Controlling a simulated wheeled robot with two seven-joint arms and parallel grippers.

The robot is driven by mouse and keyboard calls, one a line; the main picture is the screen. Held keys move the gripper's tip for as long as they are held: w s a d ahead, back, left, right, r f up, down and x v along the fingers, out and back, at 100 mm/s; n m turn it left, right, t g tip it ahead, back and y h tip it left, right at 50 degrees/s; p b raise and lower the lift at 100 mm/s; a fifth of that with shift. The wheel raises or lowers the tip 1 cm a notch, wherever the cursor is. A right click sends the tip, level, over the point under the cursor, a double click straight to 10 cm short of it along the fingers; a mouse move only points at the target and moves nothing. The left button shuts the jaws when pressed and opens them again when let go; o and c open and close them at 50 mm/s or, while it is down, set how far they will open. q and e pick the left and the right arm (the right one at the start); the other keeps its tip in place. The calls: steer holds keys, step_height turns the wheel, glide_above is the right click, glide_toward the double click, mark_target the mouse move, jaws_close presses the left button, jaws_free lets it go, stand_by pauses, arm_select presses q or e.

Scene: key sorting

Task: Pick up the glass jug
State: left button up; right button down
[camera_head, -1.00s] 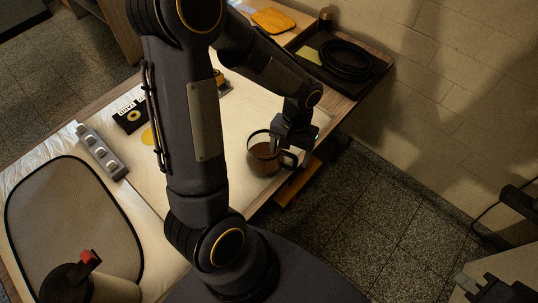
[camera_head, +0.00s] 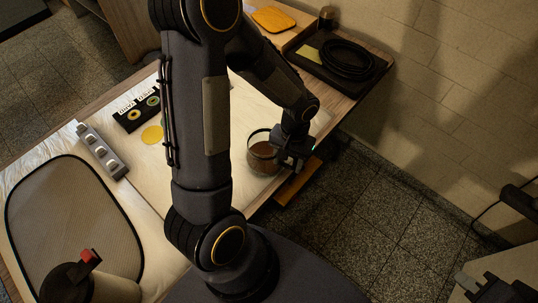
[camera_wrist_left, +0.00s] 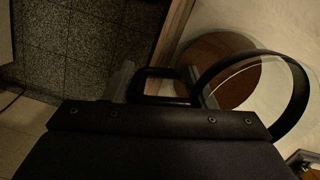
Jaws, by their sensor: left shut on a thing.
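The glass jug (camera_head: 262,157), with a dark rim and brown contents, stands upright near the table's right edge in the head view. In the left wrist view the jug (camera_wrist_left: 232,75) is at the right, its black handle (camera_wrist_left: 165,73) at the middle. My left gripper (camera_head: 292,163) is beside the jug, shut on its handle, which it largely hides in the head view. Its fingers (camera_wrist_left: 158,85) are at the handle in the wrist view. My right gripper (camera_head: 468,286) is at the lower right of the head view, away from the table; its jaw state is unclear.
A black tray (camera_head: 301,42) with coiled cable is at the back right. A cassette (camera_head: 134,113), a yellow disc (camera_head: 152,135) and a power strip (camera_head: 101,151) lie left of my arm. A mesh panel (camera_head: 65,215) and a red-topped container (camera_head: 115,290) are at lower left.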

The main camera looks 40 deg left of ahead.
arm_select(q)
jaws_close()
steer(key=shift+r, duration=0.2)
